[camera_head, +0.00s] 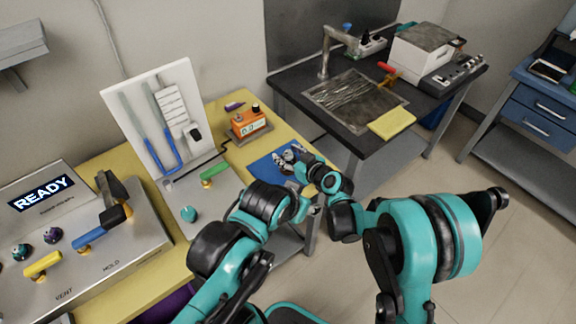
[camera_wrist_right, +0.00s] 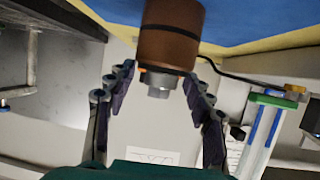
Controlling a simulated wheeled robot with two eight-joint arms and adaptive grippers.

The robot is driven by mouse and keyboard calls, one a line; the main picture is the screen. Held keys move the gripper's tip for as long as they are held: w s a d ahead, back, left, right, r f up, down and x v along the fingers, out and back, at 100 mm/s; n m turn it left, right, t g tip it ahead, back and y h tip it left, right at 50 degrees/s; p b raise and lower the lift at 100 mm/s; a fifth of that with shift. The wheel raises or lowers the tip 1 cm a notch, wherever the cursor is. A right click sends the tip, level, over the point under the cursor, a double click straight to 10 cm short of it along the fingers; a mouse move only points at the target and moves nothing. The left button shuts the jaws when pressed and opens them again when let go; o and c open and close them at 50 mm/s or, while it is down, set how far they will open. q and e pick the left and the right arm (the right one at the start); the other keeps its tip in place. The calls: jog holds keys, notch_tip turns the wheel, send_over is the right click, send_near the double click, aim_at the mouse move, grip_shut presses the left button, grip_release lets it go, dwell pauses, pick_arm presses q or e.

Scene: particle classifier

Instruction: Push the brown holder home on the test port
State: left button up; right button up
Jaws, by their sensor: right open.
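In the right wrist view the brown holder (camera_wrist_right: 170,38), a cylinder with a black band and a grey metal tip, is at the top centre. My right gripper (camera_wrist_right: 159,75) is open, with one finger on each side of the metal tip; I cannot tell whether they touch it. In the head view my right gripper (camera_head: 287,155) is over the blue mat, where I cannot make out the holder. An orange unit with a display (camera_head: 248,122) stands behind it; I cannot tell whether it carries the test port. My left gripper cannot be made out clearly.
A READY console (camera_head: 75,240) with levers is at left. Open floor lies at right.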

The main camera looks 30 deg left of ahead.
jog(key=shift+d+r, duration=0.1)
jog(key=shift+r, duration=0.05)
jog(key=shift+c, duration=1.2)
grip_shut()
jog(key=shift+r, duration=0.1)
